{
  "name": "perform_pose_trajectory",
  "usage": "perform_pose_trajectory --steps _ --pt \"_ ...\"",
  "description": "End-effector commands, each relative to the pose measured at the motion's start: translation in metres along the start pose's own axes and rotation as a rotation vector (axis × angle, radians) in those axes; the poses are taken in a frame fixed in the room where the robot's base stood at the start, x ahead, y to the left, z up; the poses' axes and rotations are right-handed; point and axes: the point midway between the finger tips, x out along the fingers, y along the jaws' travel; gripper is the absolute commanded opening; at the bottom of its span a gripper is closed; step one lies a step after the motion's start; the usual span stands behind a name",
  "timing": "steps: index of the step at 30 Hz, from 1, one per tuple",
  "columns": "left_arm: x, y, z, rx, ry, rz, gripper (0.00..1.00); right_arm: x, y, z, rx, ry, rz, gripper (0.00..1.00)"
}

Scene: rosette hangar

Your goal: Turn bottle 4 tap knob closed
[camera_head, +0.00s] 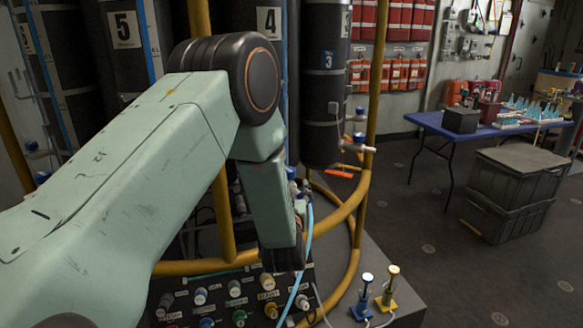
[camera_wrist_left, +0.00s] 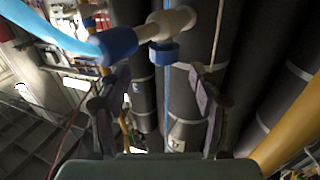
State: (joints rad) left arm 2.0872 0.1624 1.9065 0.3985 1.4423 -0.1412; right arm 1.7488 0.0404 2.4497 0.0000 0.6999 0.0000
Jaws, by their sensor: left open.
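Bottle 4 (camera_head: 268,22) is a dark upright cylinder with a white "4" label at the top centre of the head view, its lower part hidden behind my left arm. In the left wrist view, a white tap with a blue knob (camera_wrist_left: 163,53) and a blue hose fitting (camera_wrist_left: 118,43) is just beyond the fingertips. I cannot tell from its number which bottle it serves. My left gripper (camera_wrist_left: 153,82) is open, fingers apart, with nothing between them. In the head view, my arm bends down in front of the bottles and the fingers are not clear. My right gripper is not in view.
Yellow pipes (camera_head: 369,100) rise beside the bottles. Bottle 5 (camera_head: 125,30) and bottle 3 (camera_head: 324,90) flank bottle 4. A panel of labelled knobs (camera_head: 235,290) lies below. A blue table (camera_head: 440,124) and grey crates (camera_head: 515,175) stand right; floor between is clear.

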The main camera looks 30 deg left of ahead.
Motion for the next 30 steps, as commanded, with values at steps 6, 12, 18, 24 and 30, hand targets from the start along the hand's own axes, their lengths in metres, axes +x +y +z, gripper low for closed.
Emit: perform_pose_trajectory --steps 6,12,18,24,30 --pt "0.003 0.0 0.0 -0.001 0.0 -0.001 0.63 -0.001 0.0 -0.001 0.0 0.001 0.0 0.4" --pt "0.029 0.002 0.001 -0.001 0.0 0.0 0.63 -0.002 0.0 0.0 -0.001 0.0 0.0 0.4" --pt "0.057 0.003 0.001 0.0 0.0 0.0 0.63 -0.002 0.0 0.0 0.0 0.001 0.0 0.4" --pt "0.073 0.003 0.001 0.0 -0.002 0.001 0.63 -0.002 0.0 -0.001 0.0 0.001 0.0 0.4" --pt "0.077 0.003 0.001 0.001 -0.002 0.001 0.63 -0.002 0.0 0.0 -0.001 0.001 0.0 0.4"
